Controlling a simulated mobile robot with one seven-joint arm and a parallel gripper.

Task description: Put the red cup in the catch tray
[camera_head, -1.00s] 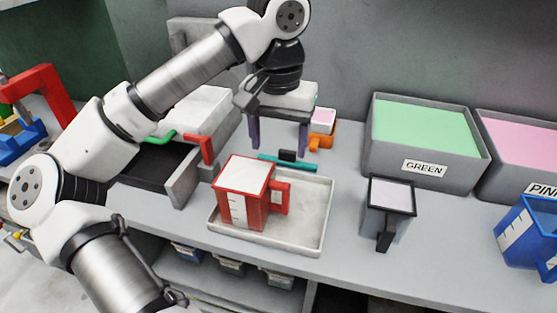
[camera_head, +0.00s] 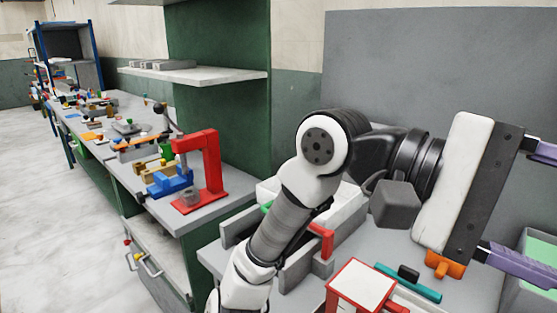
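The red cup (camera_head: 362,285) is at the bottom edge, with a pale square top face; its lower part is cut off. A little of the pale catch tray (camera_head: 422,301) shows to its right, mostly out of frame. In the earlier view the cup stands upright at the left of the tray, its base within the rim. My gripper (camera_head: 532,207) is at the right, above and apart from the cup. Its two purple fingers are spread wide with nothing seen between them; their ends run to the frame's right edge.
A teal bar (camera_head: 408,282) lies behind the tray, and an orange piece (camera_head: 444,264) shows below my gripper. A grey press bed with a red bracket (camera_head: 322,240) stands left of the cup. A green-filled bin (camera_head: 541,262) is at right. A red frame (camera_head: 205,170) stands on the left bench.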

